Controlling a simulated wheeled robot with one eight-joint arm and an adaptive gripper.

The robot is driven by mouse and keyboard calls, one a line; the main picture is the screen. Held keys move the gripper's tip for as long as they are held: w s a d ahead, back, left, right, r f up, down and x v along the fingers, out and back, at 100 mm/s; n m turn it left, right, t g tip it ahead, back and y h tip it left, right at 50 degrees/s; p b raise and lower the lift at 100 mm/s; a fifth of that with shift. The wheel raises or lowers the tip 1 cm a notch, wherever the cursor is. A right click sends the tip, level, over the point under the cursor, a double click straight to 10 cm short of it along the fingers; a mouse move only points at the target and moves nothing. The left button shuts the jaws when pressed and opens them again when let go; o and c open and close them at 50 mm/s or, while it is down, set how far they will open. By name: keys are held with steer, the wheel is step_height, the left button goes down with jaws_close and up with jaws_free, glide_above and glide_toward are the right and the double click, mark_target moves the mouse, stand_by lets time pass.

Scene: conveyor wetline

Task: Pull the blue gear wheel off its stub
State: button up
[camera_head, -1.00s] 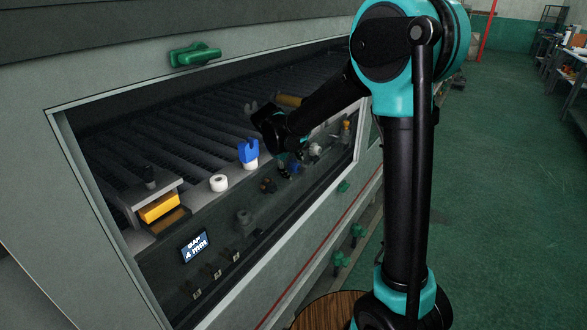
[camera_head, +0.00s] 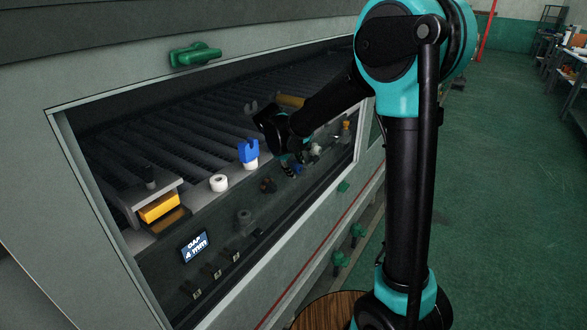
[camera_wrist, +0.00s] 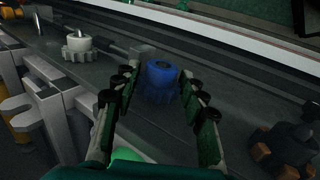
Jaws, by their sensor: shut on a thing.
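The blue gear wheel (camera_wrist: 160,80) sits between the two fingertips of my gripper (camera_wrist: 158,88) in the wrist view, with its round bore facing the camera. My gripper is shut on it, one dark padded finger on each side. In the head view the gear shows as a small blue spot (camera_head: 297,169) below my gripper (camera_head: 291,168), low at the front of the machine. The stub is hidden under the gear, so I cannot tell whether the gear is still around it. The gear's lower side looks blurred.
A white gear wheel (camera_wrist: 79,47) is at the upper left in the wrist view. A dark part with brown ends (camera_wrist: 285,150) is at the lower right.

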steer(key=s+d, duration=0.4)
steer(key=d, duration=0.2)
steer(key=shift+d, duration=0.15)
stand_by(1.0)
steer(key=shift+s, duration=0.1)
